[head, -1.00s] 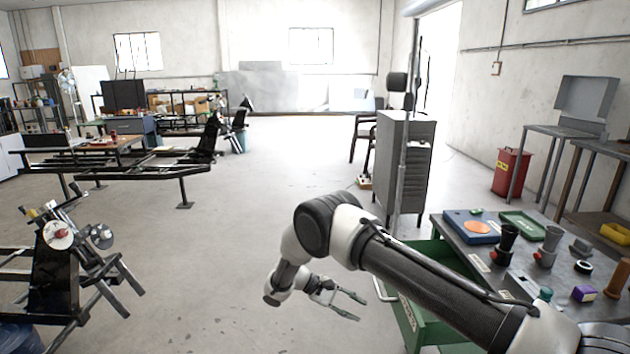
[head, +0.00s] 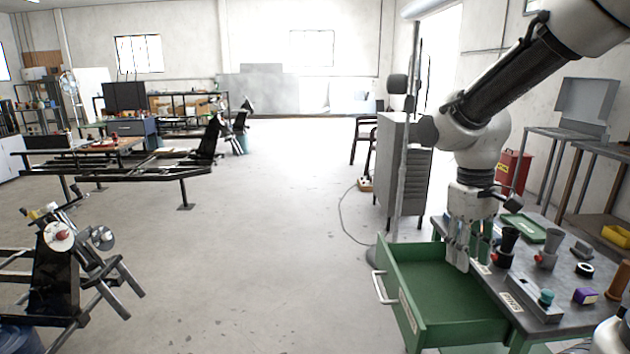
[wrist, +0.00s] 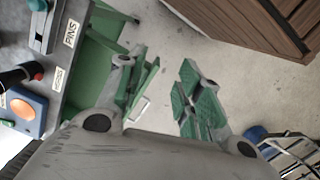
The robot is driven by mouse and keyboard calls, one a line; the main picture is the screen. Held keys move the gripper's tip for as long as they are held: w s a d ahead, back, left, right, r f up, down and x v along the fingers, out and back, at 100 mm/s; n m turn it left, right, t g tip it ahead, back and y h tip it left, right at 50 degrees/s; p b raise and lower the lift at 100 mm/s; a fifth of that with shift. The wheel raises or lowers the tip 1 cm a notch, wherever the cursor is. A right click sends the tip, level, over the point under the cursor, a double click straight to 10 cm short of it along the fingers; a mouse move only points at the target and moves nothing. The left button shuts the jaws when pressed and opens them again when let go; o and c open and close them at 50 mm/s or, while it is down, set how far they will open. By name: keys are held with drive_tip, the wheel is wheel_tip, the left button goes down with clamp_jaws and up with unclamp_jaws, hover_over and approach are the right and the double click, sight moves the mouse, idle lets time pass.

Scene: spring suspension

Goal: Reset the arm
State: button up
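My arm is bent up at the right of the head view, with my gripper (head: 458,262) pointing down. In that view the gripper is in front of the inner end of the open green drawer (head: 450,335) and the workbench's left edge. In the wrist view the two fingers of my gripper (wrist: 164,80) stand apart, with bare floor showing between them. Nothing is held. The drawer looks empty, though the gripper hides part of its back.
The workbench (head: 545,330) holds a green tray (head: 530,228), a black funnel-like cup (head: 508,240), a purple box (head: 585,296) and other small items. A grey cabinet (head: 402,165) with a pole stands behind the drawer. The floor (head: 270,260) left of the drawer is clear.

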drive_tip(key=s+d+r+m+t, duration=0.3)
drive_tip(key=s+d+r+t, duration=0.2)
drive_tip(key=s, duration=0.5)
wheel_tip(320, 180, up, 4)
drive_tip(key=shift+s+d+f+y, duration=0.25)
drive_tip(key=shift+s+d+y, duration=0.15)
drive_tip(key=shift+d, duration=0.55)
drive_tip(key=shift+w+a, duration=0.1)
